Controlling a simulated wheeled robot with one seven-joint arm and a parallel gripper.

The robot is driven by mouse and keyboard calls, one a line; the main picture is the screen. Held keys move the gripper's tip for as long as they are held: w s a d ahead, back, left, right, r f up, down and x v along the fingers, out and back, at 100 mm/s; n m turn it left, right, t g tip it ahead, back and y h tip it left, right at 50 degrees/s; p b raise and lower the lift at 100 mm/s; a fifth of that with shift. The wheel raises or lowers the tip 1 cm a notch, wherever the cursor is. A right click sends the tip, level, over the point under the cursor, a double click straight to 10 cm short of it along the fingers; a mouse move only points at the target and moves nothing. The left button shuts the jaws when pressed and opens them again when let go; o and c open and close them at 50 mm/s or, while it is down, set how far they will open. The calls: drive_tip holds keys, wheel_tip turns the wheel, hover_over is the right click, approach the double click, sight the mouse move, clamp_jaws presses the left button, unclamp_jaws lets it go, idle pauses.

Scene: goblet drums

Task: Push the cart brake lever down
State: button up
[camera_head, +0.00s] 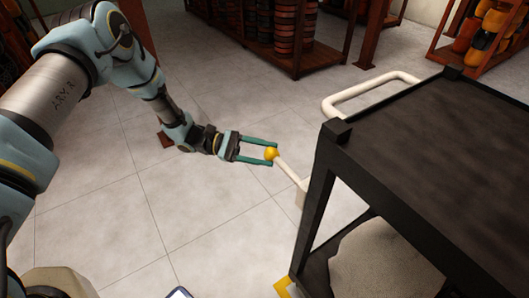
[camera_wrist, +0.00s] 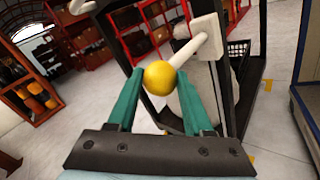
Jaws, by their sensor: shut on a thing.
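The brake lever (camera_head: 285,168) is a short white rod with a yellow ball knob (camera_head: 271,154) at its end. It comes out of a white block on the side of the dark cart (camera_head: 440,125) and slants up and away from it. In the wrist view the lever (camera_wrist: 188,50) runs from the white block to the yellow knob (camera_wrist: 160,78). My gripper (camera_head: 272,154) has its green fingers on either side of the knob and is shut on it. The wrist view also shows my gripper (camera_wrist: 160,88) around the knob.
A white push handle (camera_head: 370,88) sticks out from the cart's top end. Racks with drums (camera_head: 285,30) stand at the back. A yellow floor mark (camera_head: 283,287) lies by the cart's foot.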

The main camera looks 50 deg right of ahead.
clamp_jaws()
wheel_tip(320, 180, down, 7)
drive_tip(key=s+n+g+h+b, duration=0.1)
drive_tip(key=n+g+h+b, duration=0.2)
drive_tip(key=b, duration=0.6)
drive_tip(key=shift+s+a+n, duration=0.25)
drive_tip(key=shift+s+n, duration=0.05)
drive_tip(key=shift+n, duration=0.5)
drive_tip(key=o, duration=1.2)
unclamp_jaws()
drive_tip(key=shift+r, duration=0.1)
